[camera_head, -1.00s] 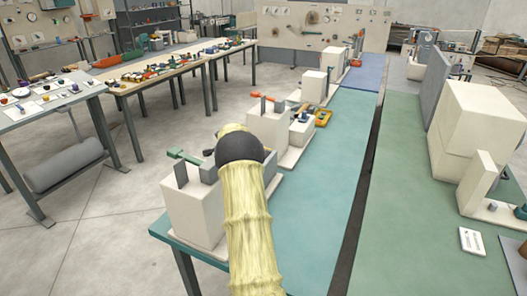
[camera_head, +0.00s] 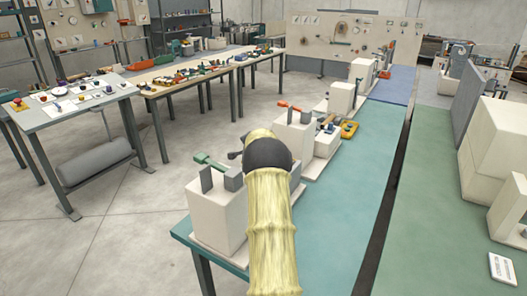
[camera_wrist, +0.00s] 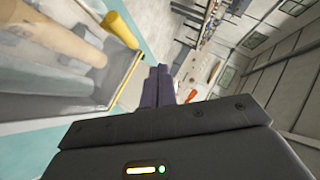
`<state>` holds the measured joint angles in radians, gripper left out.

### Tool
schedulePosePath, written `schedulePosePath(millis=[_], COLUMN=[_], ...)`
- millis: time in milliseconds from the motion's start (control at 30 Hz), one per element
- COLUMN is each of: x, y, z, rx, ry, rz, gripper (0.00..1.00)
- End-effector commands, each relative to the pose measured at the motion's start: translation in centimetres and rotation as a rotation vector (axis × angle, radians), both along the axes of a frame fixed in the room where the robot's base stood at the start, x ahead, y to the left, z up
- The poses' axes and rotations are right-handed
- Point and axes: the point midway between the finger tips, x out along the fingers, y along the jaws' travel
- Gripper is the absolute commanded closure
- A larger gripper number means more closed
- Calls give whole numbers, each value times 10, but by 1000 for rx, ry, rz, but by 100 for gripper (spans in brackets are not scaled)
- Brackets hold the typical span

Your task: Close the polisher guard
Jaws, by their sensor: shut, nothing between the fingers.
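In the head view my yellow-sleeved arm and dark wrist hide the fingers and the guard.
A table of small parts (camera_head: 75,105) stands left across open floor.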

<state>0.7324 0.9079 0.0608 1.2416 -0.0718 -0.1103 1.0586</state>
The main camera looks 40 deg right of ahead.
Motion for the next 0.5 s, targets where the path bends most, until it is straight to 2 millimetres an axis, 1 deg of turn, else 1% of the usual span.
schedulePosePath(millis=[33,67,167,500], x=[-3,-4,-9,-28], y=[-1,-2,8,45], z=[14,20,23,57], rx=[-1,-2,-2,-3], ry=[-3,-3,-1,-2], rz=[-1,-1,2,9], gripper=[100,100,100,100])
